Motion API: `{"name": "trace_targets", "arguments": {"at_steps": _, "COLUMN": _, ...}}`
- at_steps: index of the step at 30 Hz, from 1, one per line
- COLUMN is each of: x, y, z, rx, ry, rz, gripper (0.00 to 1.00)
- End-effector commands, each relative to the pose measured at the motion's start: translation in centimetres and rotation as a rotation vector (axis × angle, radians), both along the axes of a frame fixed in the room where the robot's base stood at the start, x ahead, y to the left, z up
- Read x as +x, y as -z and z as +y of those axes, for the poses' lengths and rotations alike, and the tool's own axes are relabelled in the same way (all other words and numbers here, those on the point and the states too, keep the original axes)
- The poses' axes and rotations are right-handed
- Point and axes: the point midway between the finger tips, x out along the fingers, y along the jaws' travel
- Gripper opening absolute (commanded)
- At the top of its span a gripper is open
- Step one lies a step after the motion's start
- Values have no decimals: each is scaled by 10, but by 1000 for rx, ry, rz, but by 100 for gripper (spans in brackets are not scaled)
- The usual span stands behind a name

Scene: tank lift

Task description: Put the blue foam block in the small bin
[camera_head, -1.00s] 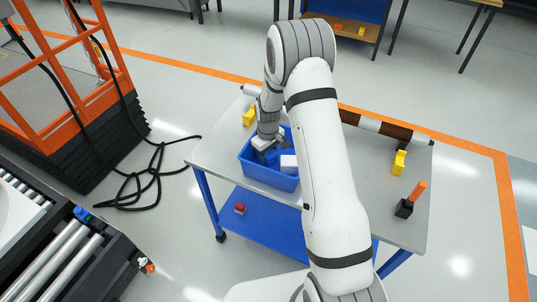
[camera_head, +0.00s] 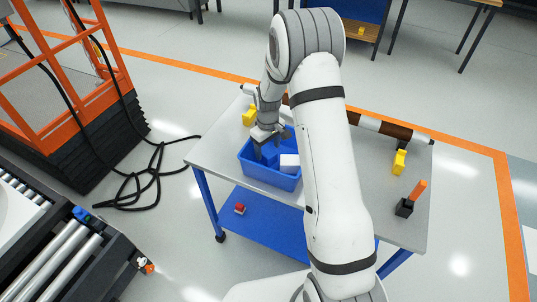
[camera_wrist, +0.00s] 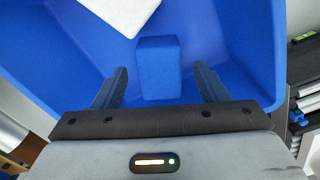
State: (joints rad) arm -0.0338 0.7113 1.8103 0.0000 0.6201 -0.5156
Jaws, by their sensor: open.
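The blue foam block (camera_wrist: 158,70) lies inside a blue bin (camera_wrist: 235,40), in the middle of the wrist view. In the head view the block (camera_head: 270,156) is partly hidden behind my gripper (camera_head: 265,146). My gripper (camera_wrist: 162,85) is open, with one dark finger on each side of the block and a visible gap on both sides. The bin (camera_head: 268,178) stands on the left part of a grey-topped cart. A white block (camera_wrist: 122,12) is also in the bin, and in the head view it is right of the blue block (camera_head: 289,163).
On the cart top (camera_head: 365,205) are yellow pieces (camera_head: 399,162), a small black holder (camera_head: 404,208) with an orange stick, and a dark and white roll (camera_head: 385,129) along the back edge. A red item (camera_head: 240,208) lies on the lower shelf. My arm hides the cart's middle.

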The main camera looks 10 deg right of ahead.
Motion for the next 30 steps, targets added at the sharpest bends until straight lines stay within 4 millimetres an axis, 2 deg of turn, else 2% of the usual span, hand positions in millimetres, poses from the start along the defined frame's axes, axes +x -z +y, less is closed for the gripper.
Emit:
{"name": "trace_targets", "arguments": {"at_steps": 3, "x": 1, "y": -28, "z": 0, "rx": 0, "ry": 0, "rz": -6, "gripper": 66}}
{"name": "trace_targets", "arguments": {"at_steps": 7, "x": 1, "y": -54, "z": 0, "rx": 0, "ry": 0, "rz": -6, "gripper": 66}}
{"name": "trace_targets", "arguments": {"at_steps": 17, "x": -5, "y": -93, "z": 0, "rx": 0, "ry": 13, "rz": -10, "gripper": 66}}
{"name": "trace_targets", "arguments": {"at_steps": 20, "x": -21, "y": -118, "z": -2, "rx": 2, "ry": 50, "rz": -29, "gripper": 66}}
{"name": "trace_targets", "arguments": {"at_steps": 23, "x": -49, "y": -153, "z": -5, "rx": 5, "ry": 108, "rz": -59, "gripper": 66}}
{"name": "trace_targets", "arguments": {"at_steps": 27, "x": -97, "y": -196, "z": -8, "rx": 12, "ry": 202, "rz": -102, "gripper": 66}}
{"name": "trace_targets", "arguments": {"at_steps": 30, "x": -134, "y": -220, "z": -11, "rx": 19, "ry": 268, "rz": -133, "gripper": 66}}
